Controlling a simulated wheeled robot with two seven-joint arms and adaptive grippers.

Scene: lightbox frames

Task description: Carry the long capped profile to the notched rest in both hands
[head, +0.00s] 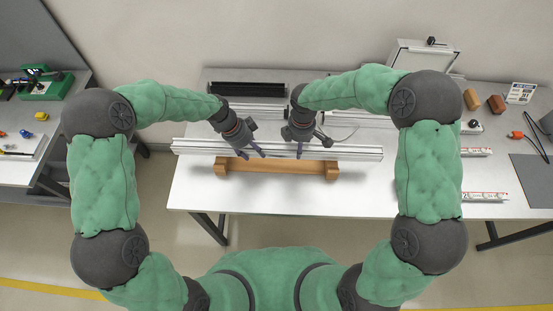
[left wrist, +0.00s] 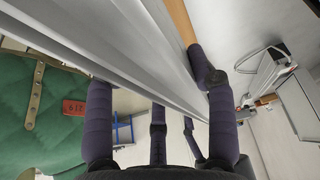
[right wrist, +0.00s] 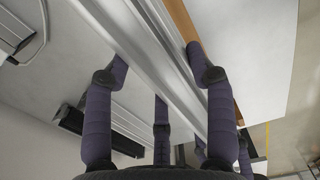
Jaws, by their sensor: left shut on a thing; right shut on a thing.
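The long silver profile (head: 345,152) lies left to right near the front of the white table, in both grippers. It also crosses the left wrist view (left wrist: 135,42) and the right wrist view (right wrist: 150,50), between the dark fingers. My left gripper (head: 250,154) is shut on it left of its middle. My right gripper (head: 299,154) is shut on it right of the left one. The wooden rest (head: 275,166) stands along the profile's front side, with a raised block at each end. I cannot tell whether the profile touches the rest. Its notches are not clear.
A long black tray (head: 262,88) and other metal rails lie behind the arms. A pale box (head: 425,55) stands at the back. Red-and-white strips (head: 485,197) and brown blocks (head: 472,98) lie to the right. The table's front left is bare.

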